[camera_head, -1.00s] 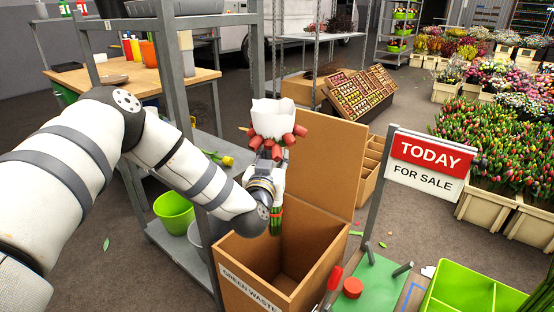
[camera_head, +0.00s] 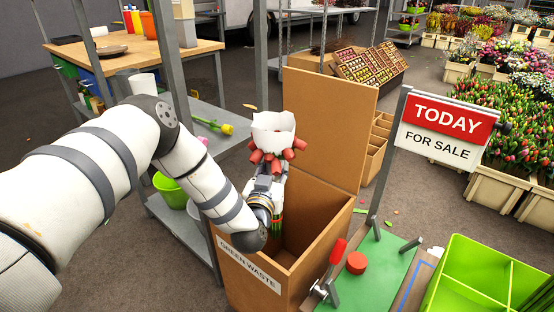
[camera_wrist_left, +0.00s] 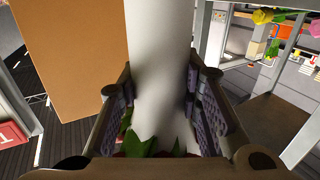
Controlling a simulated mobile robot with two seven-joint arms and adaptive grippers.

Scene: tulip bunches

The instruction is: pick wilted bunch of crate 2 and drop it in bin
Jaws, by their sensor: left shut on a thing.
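In the left wrist view the white wrap (camera_wrist_left: 160,60) stands between both finger pads, with green leaf tips and a little red at the bottom. The bin is a brown box (camera_head: 255,285) labelled GREEN WASTE, its lid (camera_head: 325,120) standing open. Crate 2 cannot be told apart here. My right gripper is out of view.
A metal shelf (camera_head: 165,222) with green pots stands left of the bin. A TODAY FOR SALE sign (camera_head: 448,130), a red-handled clamp (camera_head: 335,258) and a light green divided crate (camera_head: 470,290) are to the right. A yellow tulip (camera_head: 226,128) lies on the shelf.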

